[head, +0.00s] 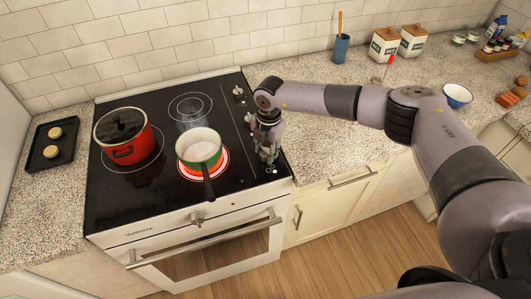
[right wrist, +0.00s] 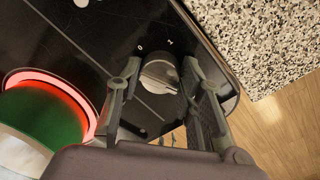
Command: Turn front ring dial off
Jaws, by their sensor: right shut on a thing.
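The front ring dial (right wrist: 158,76), a round silver-grey knob with a ridge across it, sits on the black cooktop near its right edge. Marks "0" and "1" are printed beside it. My right gripper (head: 268,155) is over the front right of the cooktop, with its fingers on both sides of the dial and shut on it. In the head view the gripper mostly hides this dial. The front right ring (head: 203,179) glows red under a green and white saucepan (head: 199,147). The glow also shows in the right wrist view (right wrist: 50,82). My left gripper is not in view.
A red lidded pot (head: 124,139) stands on the left ring. Another dial (head: 239,91) is farther back along the cooktop's right edge. The saucepan's dark handle (head: 208,184) points to the front. The speckled counter (head: 315,140) right of the cooktop is clear nearby.

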